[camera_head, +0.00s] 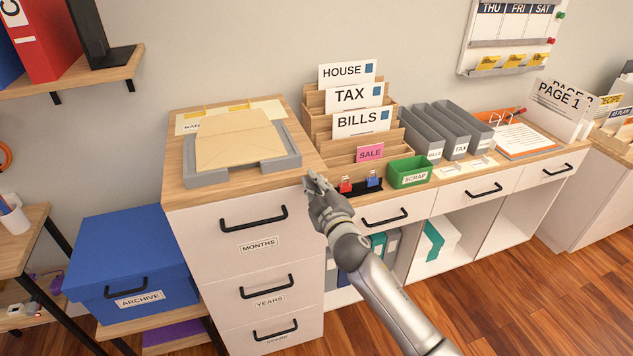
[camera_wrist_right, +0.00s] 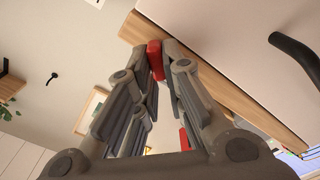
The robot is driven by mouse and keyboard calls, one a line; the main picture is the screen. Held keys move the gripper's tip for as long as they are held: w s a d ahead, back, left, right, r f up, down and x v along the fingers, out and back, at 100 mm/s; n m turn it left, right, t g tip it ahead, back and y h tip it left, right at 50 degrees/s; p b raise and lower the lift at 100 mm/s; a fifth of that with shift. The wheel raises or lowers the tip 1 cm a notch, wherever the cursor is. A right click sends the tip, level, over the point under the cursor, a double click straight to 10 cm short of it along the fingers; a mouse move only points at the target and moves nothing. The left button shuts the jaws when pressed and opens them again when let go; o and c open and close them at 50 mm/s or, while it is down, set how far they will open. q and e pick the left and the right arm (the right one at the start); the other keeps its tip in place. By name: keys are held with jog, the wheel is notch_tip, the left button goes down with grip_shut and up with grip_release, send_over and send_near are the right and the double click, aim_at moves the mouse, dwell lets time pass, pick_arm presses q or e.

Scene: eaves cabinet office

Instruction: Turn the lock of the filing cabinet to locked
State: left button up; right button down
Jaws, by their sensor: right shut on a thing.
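The white filing cabinet (camera_head: 205,230) has a wooden top and drawers labelled MONTHS and YEARS, with a third below. All its drawers look closed. My right gripper (camera_head: 312,182) is at the cabinet's upper right front corner. In the right wrist view, my right gripper (camera_wrist_right: 158,48) is shut on a small red piece (camera_wrist_right: 155,60) by the cabinet's top edge. The red piece seems to be the lock's turning part. The lock's face is hidden behind the fingers in the head view, and I cannot tell its setting. My left gripper is not in view.
A grey tray with folders (camera_head: 288,160) stands on the cabinet. A wooden sorter (camera_head: 312,122), a green SCRAP box (camera_head: 408,171) and red and blue items (camera_head: 345,184) are close to the right. A blue ARCHIVE box (camera_head: 130,255) is at left. The floor in front is clear.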

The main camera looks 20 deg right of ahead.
jog(key=shift+a+f+n+p, duration=0.1)
jog(key=shift+f+n+p, duration=0.15)
jog(key=shift+n, duration=1.85)
jog(key=shift+a+f+n+p, duration=0.1)
jog(key=shift+f+n, duration=0.15)
jog(key=shift+n, duration=1.85)
jog(key=c, duration=1.5)
grip_release()
jog(key=s, duration=1.2)
jog(key=shift+d, duration=0.25)
